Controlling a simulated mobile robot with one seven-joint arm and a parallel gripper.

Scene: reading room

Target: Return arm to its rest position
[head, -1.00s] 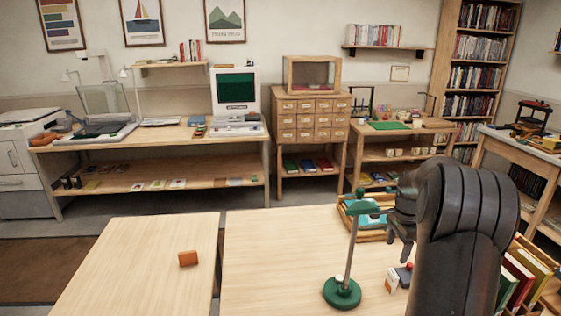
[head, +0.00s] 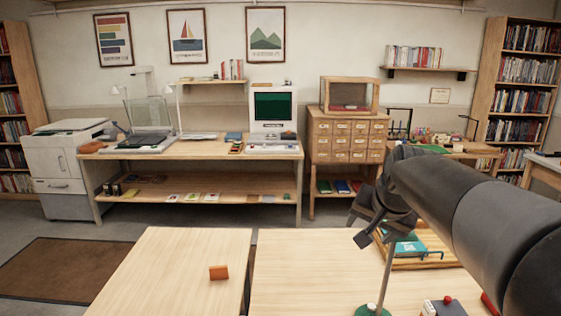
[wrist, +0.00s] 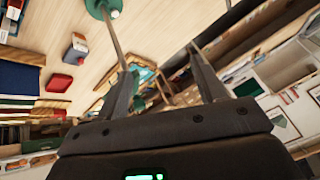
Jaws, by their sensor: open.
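My gripper (head: 366,240) hangs from my raised arm over the right-hand table, its fingers pointing down and left in the head view. In the wrist view my gripper (wrist: 163,82) has its two fingers spread apart with nothing held between them. A green lamp-like stand (head: 385,275) with a thin metal rod is close to the gripper in the head view, and its upper part is hidden behind the gripper. Its rod (wrist: 113,38) and green base also show in the wrist view. I cannot tell whether the gripper touches it.
A wooden tray (head: 440,263) with a teal book lies behind the stand. A small box with a red knob (head: 445,306) is at the front right. An orange block (head: 219,272) sits on the left table (head: 165,265), which is otherwise clear. A card-drawer cabinet (head: 347,140) stands behind.

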